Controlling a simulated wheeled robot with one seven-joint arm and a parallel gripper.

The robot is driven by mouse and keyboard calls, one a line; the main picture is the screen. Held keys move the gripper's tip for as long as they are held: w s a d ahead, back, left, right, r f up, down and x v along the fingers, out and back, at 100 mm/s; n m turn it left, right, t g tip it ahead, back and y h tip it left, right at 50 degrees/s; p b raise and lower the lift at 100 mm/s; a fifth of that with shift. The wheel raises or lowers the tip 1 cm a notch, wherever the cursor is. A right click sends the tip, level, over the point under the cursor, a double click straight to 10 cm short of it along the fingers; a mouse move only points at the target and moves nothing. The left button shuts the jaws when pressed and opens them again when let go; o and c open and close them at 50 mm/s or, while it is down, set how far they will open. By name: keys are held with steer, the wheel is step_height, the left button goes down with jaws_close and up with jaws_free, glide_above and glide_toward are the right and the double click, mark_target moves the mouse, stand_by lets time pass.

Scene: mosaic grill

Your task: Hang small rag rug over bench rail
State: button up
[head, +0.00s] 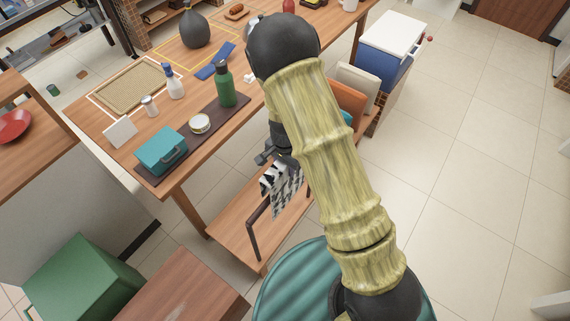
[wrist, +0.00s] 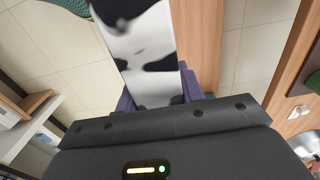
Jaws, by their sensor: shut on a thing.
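The small rag rug (head: 287,190) is black and white and hangs below my gripper (head: 272,158) in the head view. My gripper is shut on it; in the wrist view the rug (wrist: 150,60) runs out from between the two purple-grey fingers (wrist: 155,92). The dark bench rail (head: 253,234) stands on the low wooden bench (head: 225,225), in front of the table. The rug hangs at the rail's upper part and covers some of it. I cannot tell whether the rug touches the rail or lies over it. My arm hides the area right of the rug.
The wooden table (head: 190,180) behind holds a teal box (head: 161,150), a green bottle (head: 225,85), a spray bottle (head: 174,82) and a tin (head: 199,123). A green box (head: 80,280) is at lower left. A blue-and-white cooler (head: 388,50) is right of the table. Open tiled floor lies right.

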steer(key=shift+f+b, duration=3.5)
steer(key=shift+f, duration=1.55)
steer(key=o, duration=1.2)
step_height(320, 180, up, 17)
steer(key=shift+r+b, duration=0.2)
steer(key=shift+b, duration=0.15)
